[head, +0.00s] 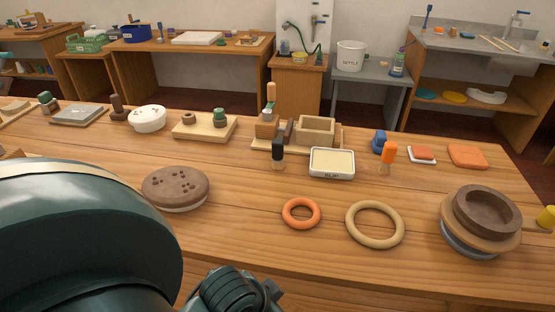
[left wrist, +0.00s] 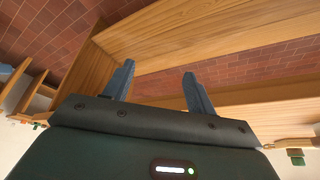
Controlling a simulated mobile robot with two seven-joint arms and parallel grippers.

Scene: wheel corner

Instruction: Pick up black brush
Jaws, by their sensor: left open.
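The black brush (head: 278,153), with a black upper part and a short, light wooden lower part, stands upright on the wooden table in the head view. It is just left of the white slip tray (head: 332,163) and in front of a wooden board with blocks. In the left wrist view my left gripper (left wrist: 157,82) is open, its two grey fingers apart with nothing between them. It faces wooden boards and a tiled floor; the brush is not in that view. In the head view my dark arm fills the lower left. My right gripper is not seen.
A brown sponge-like disc (head: 176,188), an orange ring (head: 301,213), a beige ring (head: 374,224) and stacked bowls (head: 482,218) lie along the front. An orange-topped tool (head: 388,157) stands right of the tray. The table between disc and orange ring is clear.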

